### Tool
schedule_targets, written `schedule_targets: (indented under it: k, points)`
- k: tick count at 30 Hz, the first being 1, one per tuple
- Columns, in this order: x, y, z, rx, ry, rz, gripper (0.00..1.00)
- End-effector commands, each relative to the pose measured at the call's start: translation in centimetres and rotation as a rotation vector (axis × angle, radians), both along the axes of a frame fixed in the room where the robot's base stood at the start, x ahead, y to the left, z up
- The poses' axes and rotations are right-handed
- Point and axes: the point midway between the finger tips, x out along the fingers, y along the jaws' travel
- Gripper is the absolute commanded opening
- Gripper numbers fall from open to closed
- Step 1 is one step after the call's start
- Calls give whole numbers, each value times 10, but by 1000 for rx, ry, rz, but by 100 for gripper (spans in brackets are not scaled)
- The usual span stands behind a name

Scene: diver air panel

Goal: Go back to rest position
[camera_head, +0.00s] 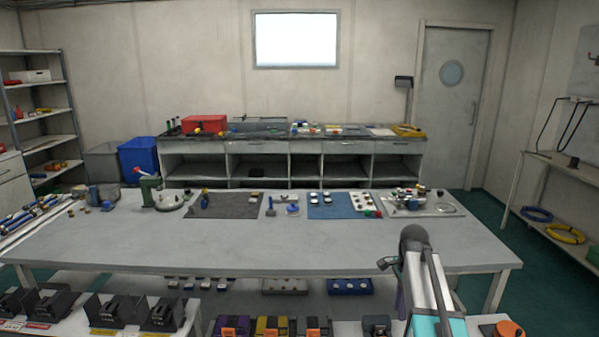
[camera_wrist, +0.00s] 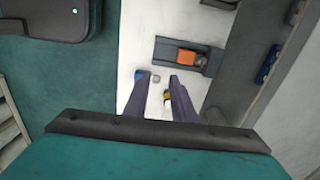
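My gripper (camera_wrist: 158,82) points down in the wrist view. Its two dark fingers stand apart, with nothing held between them. In the head view, my arm rises at the lower right, and part of the gripper (camera_head: 401,303) shows dark purple beside it, in front of the long grey table's front edge. Below the fingers in the wrist view is a pale surface with a small blue piece, a small grey round piece and a yellow-and-black piece (camera_wrist: 168,97). How far below they lie I cannot tell.
A grey holder with an orange block (camera_wrist: 193,57) lies beyond the fingertips. The long grey table (camera_head: 300,245) carries mats and small parts along its far side; its near strip is clear. Black holders (camera_head: 105,312) line the near bench. Shelves (camera_head: 575,190) stand at the right wall.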

Motion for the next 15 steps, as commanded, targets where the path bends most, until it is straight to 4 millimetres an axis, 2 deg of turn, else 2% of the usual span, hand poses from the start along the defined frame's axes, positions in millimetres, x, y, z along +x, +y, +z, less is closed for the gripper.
schedule_targets:
  k: [8, 15]
  points:
    - [-9, 11, -23, -1, 1, 120, 23]
    - [-22, 29, -54, -1, 3, 292, 23]
